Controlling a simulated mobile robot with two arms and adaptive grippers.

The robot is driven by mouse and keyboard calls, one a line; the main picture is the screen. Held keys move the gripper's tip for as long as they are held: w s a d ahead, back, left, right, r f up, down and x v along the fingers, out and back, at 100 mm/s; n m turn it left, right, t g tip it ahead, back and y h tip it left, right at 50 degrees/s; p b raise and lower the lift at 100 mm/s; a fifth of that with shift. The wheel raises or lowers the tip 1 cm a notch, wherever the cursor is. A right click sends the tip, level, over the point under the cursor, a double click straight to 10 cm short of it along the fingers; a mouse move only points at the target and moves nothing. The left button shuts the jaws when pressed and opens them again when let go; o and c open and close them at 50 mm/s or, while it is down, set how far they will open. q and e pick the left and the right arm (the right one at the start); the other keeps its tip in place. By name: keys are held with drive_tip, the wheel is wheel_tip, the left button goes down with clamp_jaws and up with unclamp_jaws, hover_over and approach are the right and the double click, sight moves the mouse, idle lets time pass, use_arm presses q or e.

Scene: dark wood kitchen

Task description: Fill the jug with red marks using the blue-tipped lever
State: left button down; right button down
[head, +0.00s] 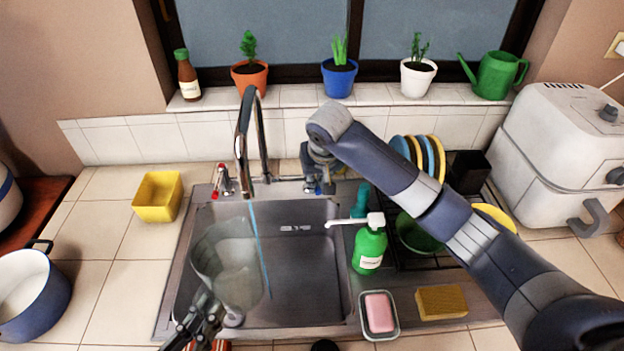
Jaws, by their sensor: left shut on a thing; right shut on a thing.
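A clear jug (225,265) is held tilted over the left part of the sink, below the tap (243,140). My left gripper (207,318) is shut on it at the lower left. Red marks cannot be made out on it. A thin bluish stream of water (254,222) falls from the tap at the jug's right side; I cannot tell how much lands inside. The blue-tipped lever (314,189) is right of the tap, partly hidden by my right gripper (318,178), which is shut on it. The red-tipped lever (219,184) is left of the tap.
A green soap bottle (369,248), a pink soap dish (379,313) and a sponge (441,302) stand right of the sink (310,270). A dish rack (440,255) is further right. A yellow container (158,197) and blue pot (32,292) are left.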

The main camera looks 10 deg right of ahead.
drive_tip(key=shift+w+d+n+g+y, duration=0.25)
drive_tip(key=shift+d+n+y, duration=0.35)
drive_tip(key=shift+d+n, duration=0.8)
drive_tip(key=shift+w+d+n+g+y, duration=0.1)
drive_tip(key=shift+w+d+n+y, duration=0.2)
drive_tip(key=shift+d+n+y, duration=1)
drive_tip(key=shift+a+n+h, duration=0.4)
drive_tip(key=shift+n+h, duration=0.2)
drive_tip(key=c, duration=1.6)
unclamp_jaws()
drive_tip(key=shift+c, duration=0.2)
drive_tip(key=v, duration=1.2)
